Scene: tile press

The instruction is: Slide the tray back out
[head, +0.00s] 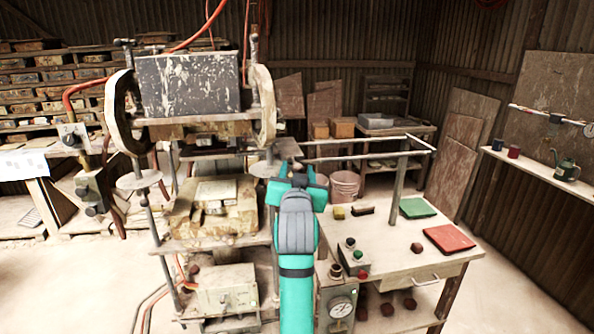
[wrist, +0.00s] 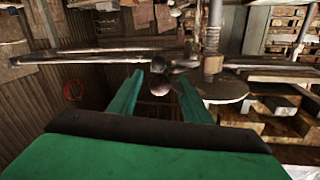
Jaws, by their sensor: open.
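The tile press (head: 190,85) stands at left centre in the head view. A dark flat plate (head: 215,155), which may be the tray, sits inside it under the upper block; its edges are hard to make out. Two pale rails (head: 365,140) run from the press to the right. My gripper (wrist: 158,88) is open in the wrist view, its two green fingers on either side of a small dark round knob (wrist: 160,77). The knob lies near the fingertips; I cannot tell whether they touch it. In the head view my teal arm hides the fingertips and the knob.
A workbench (head: 390,262) under the rails holds a green tile (head: 417,207), a red tile (head: 449,238) and a button box (head: 350,258). A pink bucket (head: 345,185) stands behind. A wall shelf (head: 540,172) is at right. The floor at front right is clear.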

